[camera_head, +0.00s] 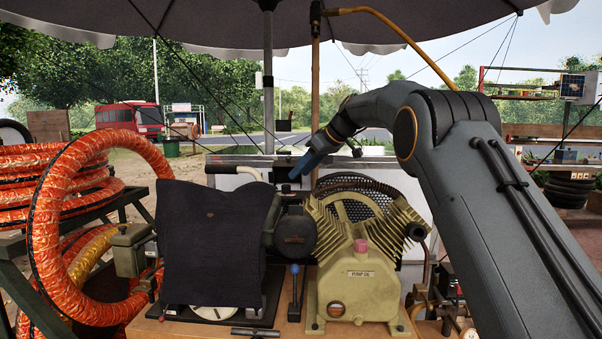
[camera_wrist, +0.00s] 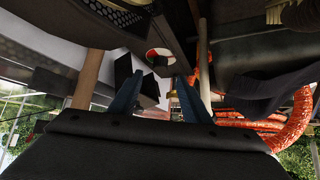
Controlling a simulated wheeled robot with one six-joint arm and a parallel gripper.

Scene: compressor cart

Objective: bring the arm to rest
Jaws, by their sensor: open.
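My arm (camera_head: 450,140) reaches in from the right in the head view, bent at a high elbow, with its forearm sloping down to the left. My gripper (camera_head: 300,172) has blue fingers and hangs above and behind the tan compressor pump (camera_head: 350,255), near the dark round motor end. In the wrist view my gripper (camera_wrist: 157,85) has its two blue fingers well apart. I see nothing held between them. Whether the fingertips touch anything behind the pump cannot be told.
A dark cloth (camera_head: 208,240) drapes over equipment left of the pump. Orange hose (camera_head: 62,230) coils at the left. A blue-knobbed lever (camera_head: 294,285) stands in front. Umbrella poles (camera_head: 268,90) rise close to my gripper, and a bent brass pipe (camera_head: 395,30) hangs above my arm.

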